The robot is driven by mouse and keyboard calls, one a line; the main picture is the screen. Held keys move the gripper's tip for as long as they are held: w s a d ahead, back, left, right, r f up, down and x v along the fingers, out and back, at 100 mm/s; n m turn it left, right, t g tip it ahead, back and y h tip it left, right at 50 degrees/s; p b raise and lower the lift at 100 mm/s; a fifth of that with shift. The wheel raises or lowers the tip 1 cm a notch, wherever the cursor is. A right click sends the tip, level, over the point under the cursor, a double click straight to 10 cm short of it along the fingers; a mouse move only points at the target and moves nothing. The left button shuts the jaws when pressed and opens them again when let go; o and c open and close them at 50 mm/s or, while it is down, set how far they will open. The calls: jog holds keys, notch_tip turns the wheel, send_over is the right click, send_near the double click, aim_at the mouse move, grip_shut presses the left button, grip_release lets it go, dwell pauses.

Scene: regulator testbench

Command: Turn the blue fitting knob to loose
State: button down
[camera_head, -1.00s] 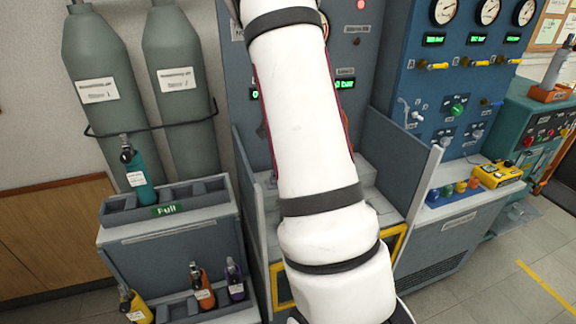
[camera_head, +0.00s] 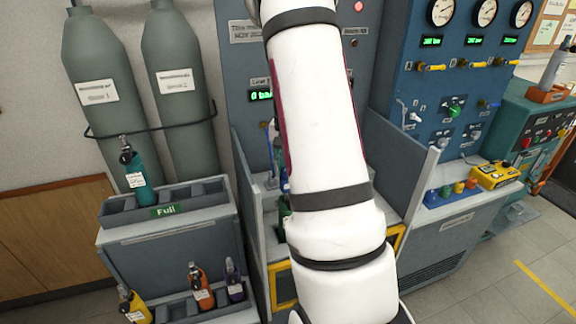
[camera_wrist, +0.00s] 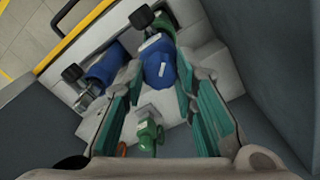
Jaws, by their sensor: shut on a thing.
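In the wrist view, the blue fitting knob (camera_wrist: 160,72) is a bright blue rounded piece near the top centre, in front of a darker blue body with a pale label. My gripper (camera_wrist: 161,68) has its teal-padded fingers on either side of it, shut on it. The contact at the fingertips is partly hidden. In the head view, my white arm covers most of the bench bay, and the gripper is hidden. A little blue and green shows just left of the arm.
A blue cylinder (camera_wrist: 104,66) with a black knob lies left of the fingers. A green valve (camera_wrist: 148,132) sits between the fingers, lower down. Grey side panels (camera_head: 400,165) flank the bay. A rack of small bottles (camera_head: 165,205) stands left.

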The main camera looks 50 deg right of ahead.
jog(key=n+p, duration=0.1)
jog(key=n, duration=0.3)
jog(key=shift+s+n, duration=0.1)
jog(key=shift+n, duration=0.2)
jog(key=n+p, duration=0.2)
jog(key=n, duration=0.2)
jog(key=shift+n, duration=0.4)
jog(key=c, duration=1.3)
grip_release()
notch_tip(320, 180, up, 12)
